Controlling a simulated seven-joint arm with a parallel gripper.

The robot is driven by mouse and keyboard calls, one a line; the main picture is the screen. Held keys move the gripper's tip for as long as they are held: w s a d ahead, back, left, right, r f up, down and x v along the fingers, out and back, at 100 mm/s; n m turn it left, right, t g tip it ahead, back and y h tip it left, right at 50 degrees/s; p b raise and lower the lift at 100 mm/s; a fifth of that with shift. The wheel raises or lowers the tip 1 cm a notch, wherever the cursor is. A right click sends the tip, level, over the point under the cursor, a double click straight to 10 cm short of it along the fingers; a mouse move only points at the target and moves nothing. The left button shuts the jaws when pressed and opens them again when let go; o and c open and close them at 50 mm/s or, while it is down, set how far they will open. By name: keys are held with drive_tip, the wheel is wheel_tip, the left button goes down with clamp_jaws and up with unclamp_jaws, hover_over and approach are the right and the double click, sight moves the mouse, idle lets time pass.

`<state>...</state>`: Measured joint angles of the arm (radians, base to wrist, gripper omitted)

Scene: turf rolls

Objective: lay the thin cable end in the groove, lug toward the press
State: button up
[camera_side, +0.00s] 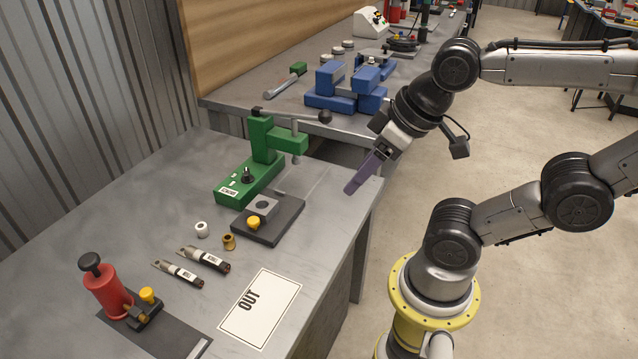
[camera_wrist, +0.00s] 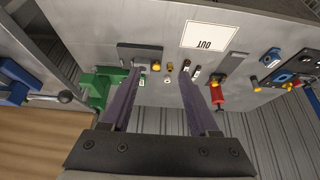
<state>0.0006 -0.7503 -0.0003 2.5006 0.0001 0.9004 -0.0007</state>
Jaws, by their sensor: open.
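Two short dark cable ends with white labels lie side by side on the grey bench. The thinner-looking one (camera_side: 178,273) is nearer the red hand tool, and the thicker one (camera_side: 203,260) is beside it. Their metal lugs point to the upper left in the side view. The green press (camera_side: 262,140) stands behind them, with a grey block (camera_side: 262,207) on a dark plate in front of it. I cannot make out the groove clearly. My gripper (camera_side: 352,187) is open and empty, high above the bench's right edge, well away from the cable ends. Its purple fingers also show in the wrist view (camera_wrist: 160,78).
A white and a brass bushing (camera_side: 229,241) stand between the cable ends and the dark plate. A red tool (camera_side: 104,291) with a yellow knob stands at the front left. A white OUT sheet (camera_side: 270,318) lies at the right. Blue fixtures (camera_side: 345,88) are on the farther bench.

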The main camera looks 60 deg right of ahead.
idle(0.4)
drive_tip(key=w+r+m+t, duration=0.2)
drive_tip(key=w+r+m, duration=0.1)
drive_tip(key=w+r, duration=0.3)
drive_tip(key=n+g, duration=0.3)
hover_over(177, 269)
drive_tip(key=s, duration=0.3)
drive_tip(key=f, duration=2.5)
drive_tip(key=shift+w+a, duration=0.2)
drive_tip(key=shift+a, duration=0.15)
drive_tip(key=shift+d+x, duration=0.15)
drive_tip(key=shift+x, duration=1.15)
drive_tip(key=shift+d+x, duration=0.15)
drive_tip(key=shift+x, duration=1.1)
clamp_jaws()
